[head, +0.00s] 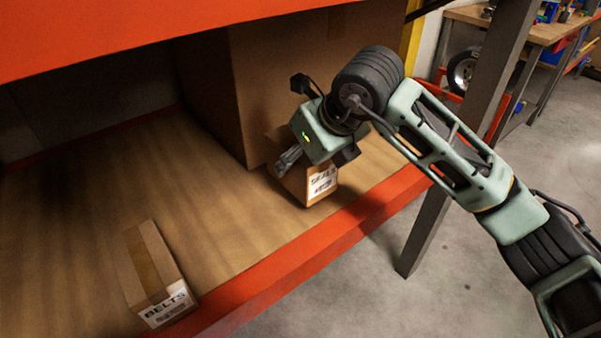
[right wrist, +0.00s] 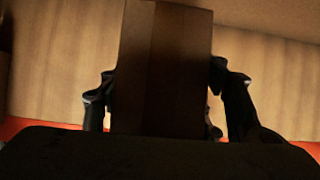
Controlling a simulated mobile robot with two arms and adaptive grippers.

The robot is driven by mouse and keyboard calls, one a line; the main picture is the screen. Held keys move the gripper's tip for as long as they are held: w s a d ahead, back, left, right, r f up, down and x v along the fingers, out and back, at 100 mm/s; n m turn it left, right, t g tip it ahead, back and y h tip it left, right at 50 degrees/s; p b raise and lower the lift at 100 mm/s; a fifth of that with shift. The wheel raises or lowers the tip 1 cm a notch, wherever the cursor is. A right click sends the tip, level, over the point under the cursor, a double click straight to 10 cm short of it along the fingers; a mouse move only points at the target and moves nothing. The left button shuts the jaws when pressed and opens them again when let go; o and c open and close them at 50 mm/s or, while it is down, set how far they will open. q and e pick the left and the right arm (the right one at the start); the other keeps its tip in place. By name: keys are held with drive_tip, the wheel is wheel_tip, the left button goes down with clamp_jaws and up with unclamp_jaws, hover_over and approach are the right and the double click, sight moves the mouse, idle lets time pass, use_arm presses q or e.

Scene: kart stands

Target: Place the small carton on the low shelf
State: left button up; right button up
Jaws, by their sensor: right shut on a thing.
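A small carton (head: 309,184) with a white printed label is in my right gripper (head: 290,162), over the front part of the low shelf (head: 230,225) in the head view. The gripper is shut on it. In the right wrist view the same carton (right wrist: 162,70) shows dark between the two fingers of my right gripper (right wrist: 160,105). I cannot tell whether its base touches the shelf board. A second small carton (head: 152,270), labelled BELTS, lies on the shelf at the lower left. My left gripper is not in view.
A large cardboard box (head: 265,85) stands on the shelf behind the held carton. An orange beam (head: 300,250) edges the shelf, and another orange beam (head: 120,40) crosses above. A grey upright post (head: 425,235) stands at the right. Bare shelf lies between the two cartons.

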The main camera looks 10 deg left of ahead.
drive_tip(key=shift+f, duration=2)
drive_tip(key=o, duration=1.6)
drive_tip(key=v, duration=1.2)
